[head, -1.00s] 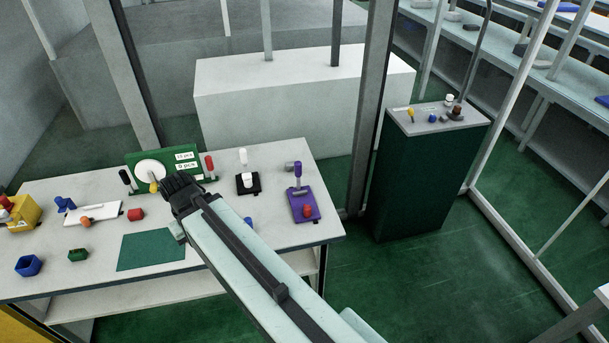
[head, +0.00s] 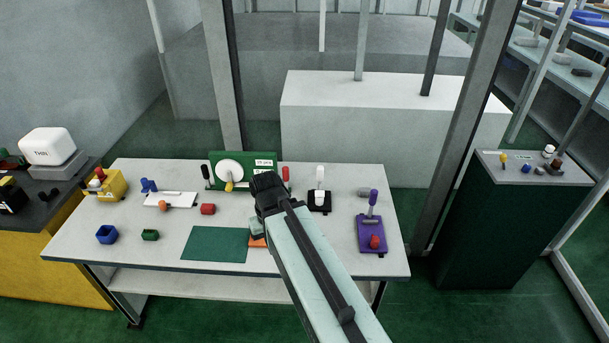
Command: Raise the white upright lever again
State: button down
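The white upright lever (head: 320,177) stands on a small black base (head: 319,208) on the table, right of the table's middle. A white knob or block sits low at its front. My gripper (head: 266,183) is to the left of the lever, apart from it, in front of the green board. I see the gripper from behind and above, so its fingertips and whether they are open are hidden.
The green board (head: 244,158) with a white disc stands behind my gripper. A purple base (head: 370,236) with its own lever is to the right.

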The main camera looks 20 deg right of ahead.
aim_at(320, 169)
jog(key=z, duration=0.1)
jog(key=i, duration=1.05)
jog(key=z, duration=0.7)
jog(key=k, duration=0.5)
jog(key=z, duration=2.2)
jog(key=k, duration=0.85)
jog(key=u, duration=1.7)
jog(key=i, duration=0.6)
jog(key=z, duration=0.05)
